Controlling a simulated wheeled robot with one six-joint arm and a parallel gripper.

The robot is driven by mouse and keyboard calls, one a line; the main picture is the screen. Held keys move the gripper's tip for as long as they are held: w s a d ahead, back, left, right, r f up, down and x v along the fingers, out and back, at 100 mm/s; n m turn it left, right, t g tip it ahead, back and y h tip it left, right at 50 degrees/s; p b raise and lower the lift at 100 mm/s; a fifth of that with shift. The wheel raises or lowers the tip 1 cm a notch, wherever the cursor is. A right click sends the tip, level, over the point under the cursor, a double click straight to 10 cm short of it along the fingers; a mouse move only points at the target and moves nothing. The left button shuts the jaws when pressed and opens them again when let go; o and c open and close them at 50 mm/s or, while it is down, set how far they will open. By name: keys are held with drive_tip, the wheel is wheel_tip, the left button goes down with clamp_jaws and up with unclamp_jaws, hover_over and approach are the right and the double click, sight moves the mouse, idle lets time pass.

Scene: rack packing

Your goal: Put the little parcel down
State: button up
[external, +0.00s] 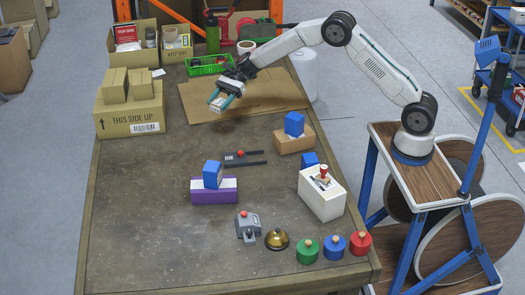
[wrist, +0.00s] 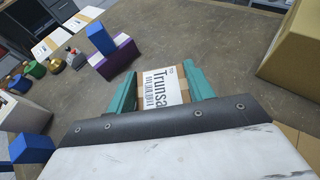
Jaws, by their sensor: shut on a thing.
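The little parcel (external: 217,105) is a small brown box with a white printed label. My gripper (external: 221,100) is shut on it, with one teal finger on each side. In the wrist view the parcel (wrist: 160,90) sits between the fingers, its label facing the camera. It appears held above the table (external: 150,215), over the left part of a flat cardboard sheet (external: 280,92); the exact height cannot be told.
A purple box (external: 225,196) with a blue block, a brown box (external: 292,141) with a blue block and a white box (external: 322,204) stand nearer. A dark fixture (external: 243,158) lies mid-table. A large carton (external: 130,117) and a green basket (external: 205,68) stand behind. The left-middle table is clear.

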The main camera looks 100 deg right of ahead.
sight(222, 141)
wheel_tip(222, 141, down, 15)
idle(0.5)
drive_tip(key=shift+f, duration=0.15)
drive_tip(key=o, duration=1)
